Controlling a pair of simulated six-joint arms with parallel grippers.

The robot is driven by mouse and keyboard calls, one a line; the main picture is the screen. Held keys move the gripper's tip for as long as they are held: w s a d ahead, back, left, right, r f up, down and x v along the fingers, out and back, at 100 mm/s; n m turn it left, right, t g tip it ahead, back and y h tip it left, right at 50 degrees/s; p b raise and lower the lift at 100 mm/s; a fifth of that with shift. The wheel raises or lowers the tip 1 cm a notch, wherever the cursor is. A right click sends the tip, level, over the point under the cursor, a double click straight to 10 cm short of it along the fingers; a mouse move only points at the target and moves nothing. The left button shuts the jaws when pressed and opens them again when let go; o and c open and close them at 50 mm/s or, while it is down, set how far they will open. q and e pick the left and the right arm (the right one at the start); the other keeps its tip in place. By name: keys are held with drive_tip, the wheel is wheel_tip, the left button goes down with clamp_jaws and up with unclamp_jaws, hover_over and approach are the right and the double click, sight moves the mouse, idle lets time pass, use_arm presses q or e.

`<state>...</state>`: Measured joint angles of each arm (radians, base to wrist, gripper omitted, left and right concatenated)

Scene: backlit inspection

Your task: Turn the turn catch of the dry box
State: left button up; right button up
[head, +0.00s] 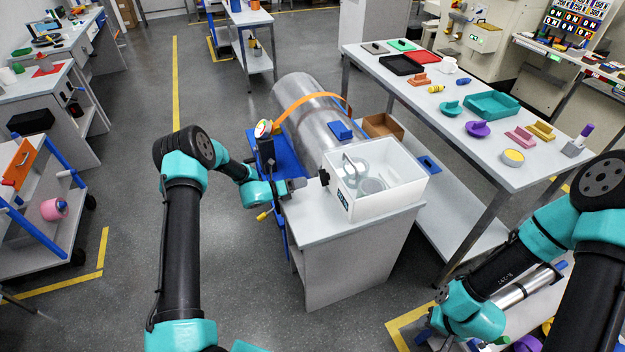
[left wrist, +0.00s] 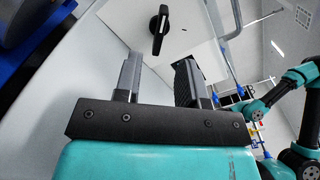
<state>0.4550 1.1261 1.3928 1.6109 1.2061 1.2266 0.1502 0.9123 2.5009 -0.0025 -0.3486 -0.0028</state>
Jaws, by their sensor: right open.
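The dry box (head: 392,207) is a white box with round clear items inside, standing on a small grey table. Its black turn catch (head: 324,177) is on the face towards my left gripper. In the left wrist view the turn catch (left wrist: 159,28) is a round base with a narrow lever, lying just beyond the fingertips and roughly in line with the gap. My left gripper (head: 299,184) is open and empty, a short way from the catch; its two separated fingers show in the left wrist view (left wrist: 159,62). My right gripper (head: 468,337) is low at the bottom right, partly cut off, away from the box.
A big metal cylinder (head: 310,105) with an orange strap lies behind the box, with a blue block (head: 341,130) near it. A long table (head: 420,120) with trays and small parts stands to the right. Open floor lies to the left.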

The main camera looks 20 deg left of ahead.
use_arm(q)
drive_tip(key=v, duration=0.9)
drive_tip(key=s+a+f+m+g+y, duration=0.15)
drive_tip(key=s+m+g+y, duration=0.3)
drive_tip(key=m, duration=0.55)
drive_tip(key=s+f+m+g+y, duration=0.3)
drive_tip(key=s+m+g+y, duration=0.15)
drive_tip(key=m, duration=0.55)
drive_tip(key=s+d+f+m, duration=0.1)
drive_tip(key=s+d+m, duration=0.5)
drive_tip(key=s, duration=0.4)
drive_tip(key=s+d+f+m+g+y, duration=0.1)
drive_tip(key=s+d+f+m, duration=0.1)
drive_tip(key=s+d+m, duration=0.5)
drive_tip(key=s, duration=0.2)
drive_tip(key=shift+s+d+g, duration=0.3)
drive_tip(key=shift+s+d, duration=0.1)
